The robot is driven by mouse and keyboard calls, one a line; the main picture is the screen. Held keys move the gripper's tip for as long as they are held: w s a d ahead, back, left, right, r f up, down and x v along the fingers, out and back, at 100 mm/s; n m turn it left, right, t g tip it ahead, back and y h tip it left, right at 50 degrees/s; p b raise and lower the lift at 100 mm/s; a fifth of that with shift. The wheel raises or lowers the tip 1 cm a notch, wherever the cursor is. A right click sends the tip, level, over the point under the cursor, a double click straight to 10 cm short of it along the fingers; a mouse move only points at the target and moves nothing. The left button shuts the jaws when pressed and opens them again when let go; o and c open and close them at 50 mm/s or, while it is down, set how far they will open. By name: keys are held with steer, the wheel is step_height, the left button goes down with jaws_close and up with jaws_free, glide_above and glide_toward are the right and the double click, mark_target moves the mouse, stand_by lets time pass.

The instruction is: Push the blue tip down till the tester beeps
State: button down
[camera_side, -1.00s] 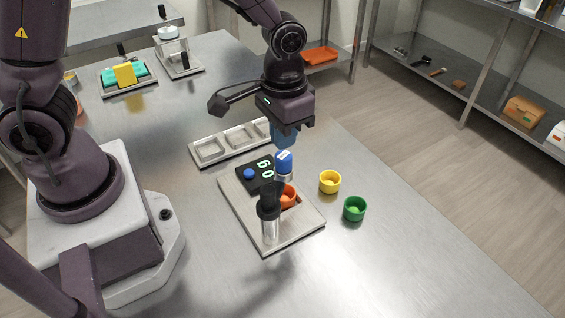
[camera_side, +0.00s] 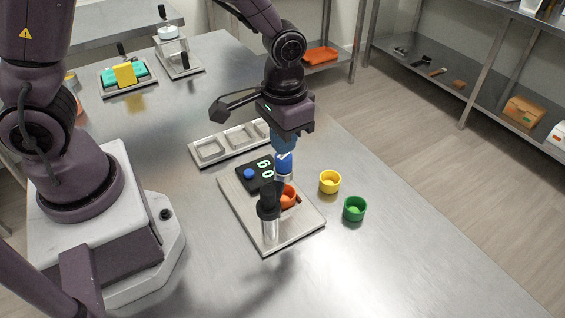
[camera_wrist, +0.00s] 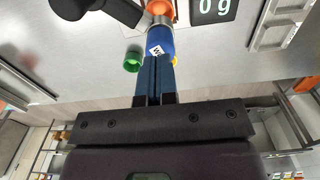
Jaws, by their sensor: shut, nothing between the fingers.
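The blue tip (camera_side: 285,164) stands upright above the orange cup (camera_side: 288,195) on the tester's metal plate (camera_side: 292,238). The tester's black display (camera_side: 262,168) reads 0 g. My gripper (camera_side: 284,150) is shut and empty, its blue fingers pointing down just above the blue tip. In the wrist view my gripper (camera_wrist: 157,60) reaches toward the blue tip (camera_wrist: 160,42), which carries a white label with a W. Whether the fingers touch the tip, I cannot tell. The orange cup (camera_wrist: 159,7) shows beyond the tip.
A yellow cup (camera_side: 330,181) and a green cup (camera_side: 355,208) stand to the right. A metal tray with compartments (camera_side: 205,153) lies behind. The front right of the table is clear.

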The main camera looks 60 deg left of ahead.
steer(key=shift+f, duration=1.4)
steer(key=shift+r, duration=3.55)
steer(key=s+a+r+t, duration=0.2)
steer(key=s+a+r, duration=0.1)
steer(key=s+r, duration=0.3)
steer(key=s+a+r+t, duration=0.3)
steer(key=s+r, duration=0.3)
steer(key=r, duration=0.2)
steer(key=shift+s+a+r+t, duration=0.2)
steer(key=shift+a+r+t, duration=0.1)
steer(key=shift+a+r, duration=0.15)
